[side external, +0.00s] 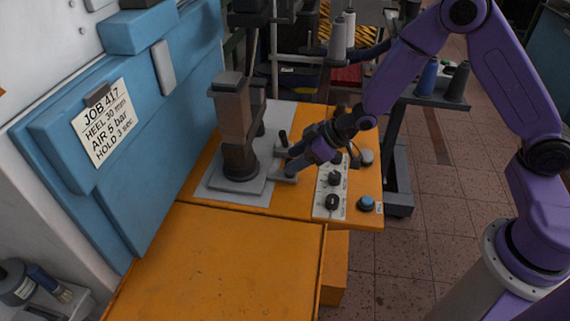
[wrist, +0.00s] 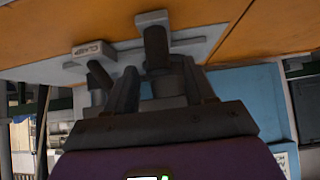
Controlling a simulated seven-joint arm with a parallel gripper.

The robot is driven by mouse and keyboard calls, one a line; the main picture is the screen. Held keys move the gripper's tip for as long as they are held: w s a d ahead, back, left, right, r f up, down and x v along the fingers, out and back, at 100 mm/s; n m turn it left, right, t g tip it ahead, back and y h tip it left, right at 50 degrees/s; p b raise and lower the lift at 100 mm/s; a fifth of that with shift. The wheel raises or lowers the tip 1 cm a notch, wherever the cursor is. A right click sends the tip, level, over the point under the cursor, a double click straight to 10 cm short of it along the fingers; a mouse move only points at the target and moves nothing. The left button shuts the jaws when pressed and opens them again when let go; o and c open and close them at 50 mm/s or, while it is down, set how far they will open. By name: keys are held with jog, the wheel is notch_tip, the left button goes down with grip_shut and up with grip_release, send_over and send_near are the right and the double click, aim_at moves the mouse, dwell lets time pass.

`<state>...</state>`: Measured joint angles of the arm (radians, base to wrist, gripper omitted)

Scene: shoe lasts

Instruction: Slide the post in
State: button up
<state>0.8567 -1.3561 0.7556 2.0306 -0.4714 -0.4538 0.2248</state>
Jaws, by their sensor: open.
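My gripper (side external: 292,162) is low over the right side of the grey base plate (side external: 212,188), reaching in from the right. In the wrist view my gripper (wrist: 158,88) is open, with one finger on either side of a short dark upright post (wrist: 156,48). The post rises from a small light grey block (side external: 284,178); its lower part is partly hidden by the fingers. I cannot tell whether either finger touches it. A second dark stub (wrist: 98,72) stands on a block labelled CLAMP (wrist: 90,50), to the left in the wrist view. It also shows behind my gripper (side external: 283,139).
A tall brown and grey column (side external: 234,125) stands left of my gripper. A control strip with black knobs (side external: 331,190) and a blue button (side external: 366,203) lie to the right. A blue machine wall (side external: 110,140) with a job card bounds the left. The front orange tabletop (side external: 210,260) is clear.

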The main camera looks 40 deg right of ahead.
aim_at(285, 175)
jog(key=shift+x, duration=2.05)
grip_shut()
